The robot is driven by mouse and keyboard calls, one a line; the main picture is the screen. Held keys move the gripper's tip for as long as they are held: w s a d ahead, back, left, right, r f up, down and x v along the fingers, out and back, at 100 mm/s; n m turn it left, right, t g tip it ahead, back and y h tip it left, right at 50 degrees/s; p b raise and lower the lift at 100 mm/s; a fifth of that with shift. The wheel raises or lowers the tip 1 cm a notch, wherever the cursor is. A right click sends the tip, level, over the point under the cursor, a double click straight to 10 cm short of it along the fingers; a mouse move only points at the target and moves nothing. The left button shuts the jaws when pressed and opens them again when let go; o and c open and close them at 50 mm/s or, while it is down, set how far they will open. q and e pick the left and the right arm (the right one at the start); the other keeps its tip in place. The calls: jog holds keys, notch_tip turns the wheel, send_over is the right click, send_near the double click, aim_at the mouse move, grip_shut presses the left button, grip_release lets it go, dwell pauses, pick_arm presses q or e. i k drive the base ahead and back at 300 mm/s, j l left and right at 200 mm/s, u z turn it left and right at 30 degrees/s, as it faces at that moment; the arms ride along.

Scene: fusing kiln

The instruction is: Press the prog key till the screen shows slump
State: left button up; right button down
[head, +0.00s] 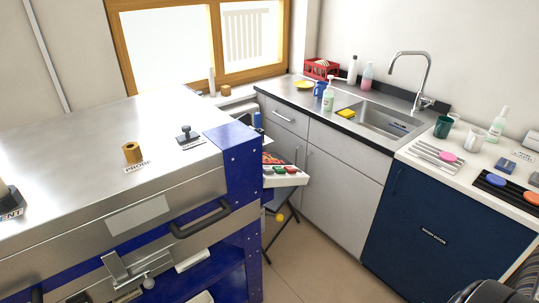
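A steel kiln (75,130) with a blue frame fills the left of the head view. A small white panel (287,178) with several red, green and dark keys shows beyond the kiln's right corner. I cannot make out which key is prog. No readable screen text shows, and part of the panel is hidden behind the kiln's blue corner. Neither of my grippers can be made out. A dark rounded shape cuts into the bottom right corner, and I cannot tell what it is.
A brass fitting (132,152) and a black knobbed piece (186,133) stand on the kiln top by labels. A black handle (201,219) juts from its front. A sink (385,119) counter and a blue cabinet (437,222) stand at right. Bare floor (320,275) lies between.

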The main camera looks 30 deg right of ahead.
aim_at(266, 170)
jog(key=i+l+z, duration=0.7)
jog(key=k+l, duration=0.05)
jog(key=l, duration=0.05)
